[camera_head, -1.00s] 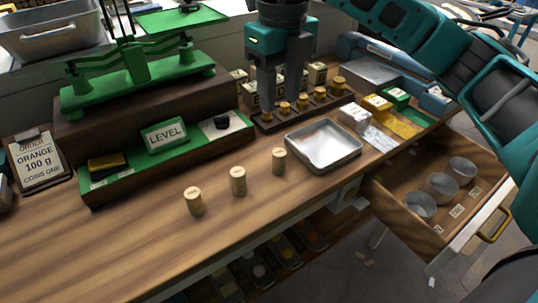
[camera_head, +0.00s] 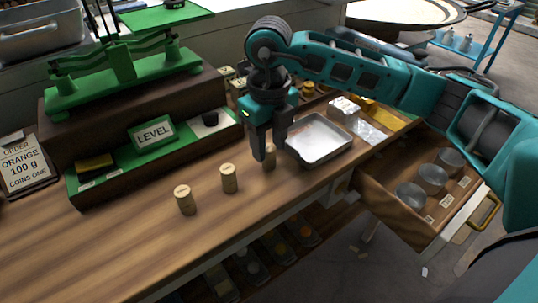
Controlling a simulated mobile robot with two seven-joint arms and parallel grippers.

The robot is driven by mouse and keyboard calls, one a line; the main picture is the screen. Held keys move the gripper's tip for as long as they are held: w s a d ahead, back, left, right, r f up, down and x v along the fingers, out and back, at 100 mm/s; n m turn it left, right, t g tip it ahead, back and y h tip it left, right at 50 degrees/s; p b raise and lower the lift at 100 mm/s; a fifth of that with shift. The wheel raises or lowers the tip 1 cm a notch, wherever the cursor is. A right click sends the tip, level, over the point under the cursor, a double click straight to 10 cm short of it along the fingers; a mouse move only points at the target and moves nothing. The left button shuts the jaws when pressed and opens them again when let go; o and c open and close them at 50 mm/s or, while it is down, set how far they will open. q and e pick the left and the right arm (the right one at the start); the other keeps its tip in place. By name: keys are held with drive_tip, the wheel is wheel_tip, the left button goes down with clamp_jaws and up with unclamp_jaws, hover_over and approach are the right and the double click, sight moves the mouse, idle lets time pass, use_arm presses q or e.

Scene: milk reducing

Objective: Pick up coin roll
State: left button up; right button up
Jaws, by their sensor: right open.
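Three pale coin rolls stand upright in a row on the wooden counter: a left one (camera_head: 185,200), a middle one (camera_head: 229,179) and a right one (camera_head: 270,157). My right gripper (camera_head: 268,155) is open and points down at the right coin roll. Its fingers partly hide that roll, and I cannot tell whether they touch it. The other two rolls stand apart to the left of the gripper. My left gripper is not in view.
A metal tray (camera_head: 319,152) stands close right of the gripper. A green balance scale (camera_head: 125,75) stands behind, with a LEVEL sign (camera_head: 153,132) below it. An open drawer (camera_head: 395,222) with metal cups juts out at right. The counter's left front is clear.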

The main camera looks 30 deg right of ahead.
drive_tip(key=shift+f, duration=0.1)
clamp_jaws()
idle(0.3)
